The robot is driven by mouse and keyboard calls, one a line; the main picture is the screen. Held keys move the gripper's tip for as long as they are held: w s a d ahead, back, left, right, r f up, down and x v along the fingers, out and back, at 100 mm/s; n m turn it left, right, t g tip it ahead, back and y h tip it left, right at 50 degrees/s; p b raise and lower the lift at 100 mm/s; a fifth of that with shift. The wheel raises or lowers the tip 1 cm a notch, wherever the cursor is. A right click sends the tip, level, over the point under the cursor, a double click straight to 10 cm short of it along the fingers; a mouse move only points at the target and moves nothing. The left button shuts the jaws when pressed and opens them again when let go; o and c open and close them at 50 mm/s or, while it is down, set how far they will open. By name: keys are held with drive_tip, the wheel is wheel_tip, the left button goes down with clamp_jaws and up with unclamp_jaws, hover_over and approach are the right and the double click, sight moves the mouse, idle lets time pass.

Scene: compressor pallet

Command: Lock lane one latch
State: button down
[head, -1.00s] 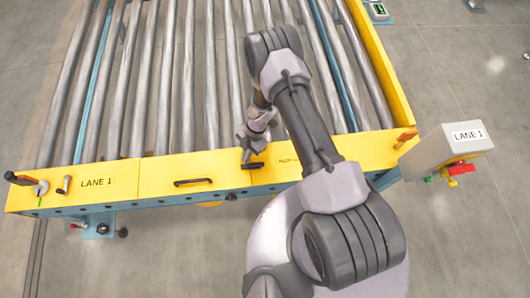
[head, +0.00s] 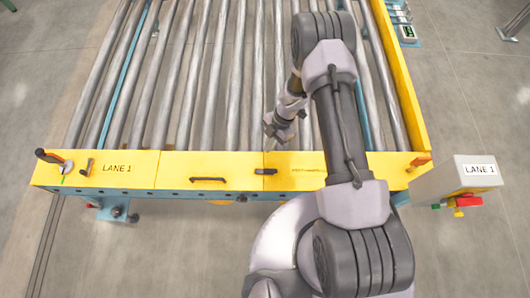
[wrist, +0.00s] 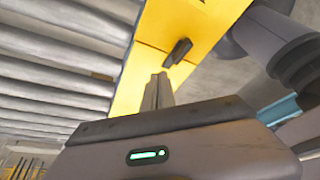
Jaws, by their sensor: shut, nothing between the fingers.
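A short black latch handle (head: 266,171) lies on the yellow front panel (head: 140,166) of the roller conveyor, at the seam between two panel sections. It lies roughly along the panel's length. I cannot tell whether it is locked. My gripper (head: 272,130) is shut and empty, over the rollers just behind the panel and apart from the handle. In the wrist view the shut fingers (wrist: 160,84) point toward the black handle (wrist: 178,52), with a small gap showing. A "LANE 1" label (head: 117,168) is on the panel's left section.
A black bar handle (head: 208,180) is left of the latch. A black-grip lever (head: 48,156) and a small lever (head: 87,166) stand at the left end. An orange-handled lever (head: 420,161) is at the right. A grey LANE 1 box (head: 455,183) with a red knob stands beyond it.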

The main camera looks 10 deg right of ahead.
drive_tip(key=p+v, duration=0.2)
drive_tip(key=v, duration=0.5)
